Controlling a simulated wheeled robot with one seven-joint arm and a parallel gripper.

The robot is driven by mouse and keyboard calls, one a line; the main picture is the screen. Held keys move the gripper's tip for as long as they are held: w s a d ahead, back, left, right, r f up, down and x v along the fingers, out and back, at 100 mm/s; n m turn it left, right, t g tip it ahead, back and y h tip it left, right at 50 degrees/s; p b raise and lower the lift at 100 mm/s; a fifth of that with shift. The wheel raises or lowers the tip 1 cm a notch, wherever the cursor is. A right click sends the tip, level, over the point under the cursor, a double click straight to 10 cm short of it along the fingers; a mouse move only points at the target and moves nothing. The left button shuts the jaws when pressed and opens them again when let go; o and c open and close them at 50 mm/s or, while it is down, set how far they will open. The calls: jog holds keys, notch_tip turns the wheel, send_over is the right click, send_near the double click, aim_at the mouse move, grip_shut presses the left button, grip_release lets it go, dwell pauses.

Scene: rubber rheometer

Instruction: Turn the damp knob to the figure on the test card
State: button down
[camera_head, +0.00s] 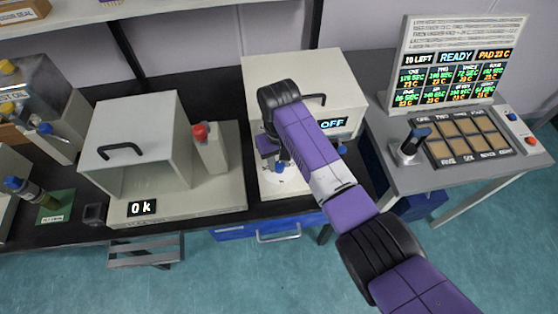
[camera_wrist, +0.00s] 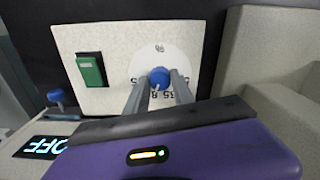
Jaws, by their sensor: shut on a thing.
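A blue knob (camera_wrist: 159,77) sits in the middle of a white round dial (camera_wrist: 150,60) with printed figures in the wrist view. The fingers of my gripper (camera_wrist: 158,88) stand on either side of it and are shut on it. Only parts of the figures show, because the fingers and knob cover some. In the head view my gripper (camera_head: 277,156) is at the front of the middle machine (camera_head: 292,68), and my arm hides much of that front. I cannot make out a test card with a readable figure.
A green switch (camera_wrist: 91,70) is left of the dial. An OFF display (camera_head: 333,123) is on the middle machine. An open-fronted box machine (camera_head: 143,120) with a red-topped post (camera_head: 210,148) stands left. A console (camera_head: 460,150) with a READY screen stands right.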

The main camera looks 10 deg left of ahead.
aim_at(279, 165)
jog(key=c, duration=1.1)
grip_release()
jog(key=shift+r, duration=0.15)
notch_tip(279, 165, up, 8)
jog(key=shift+f+b, duration=0.15)
jog(key=shift+b, duration=0.25)
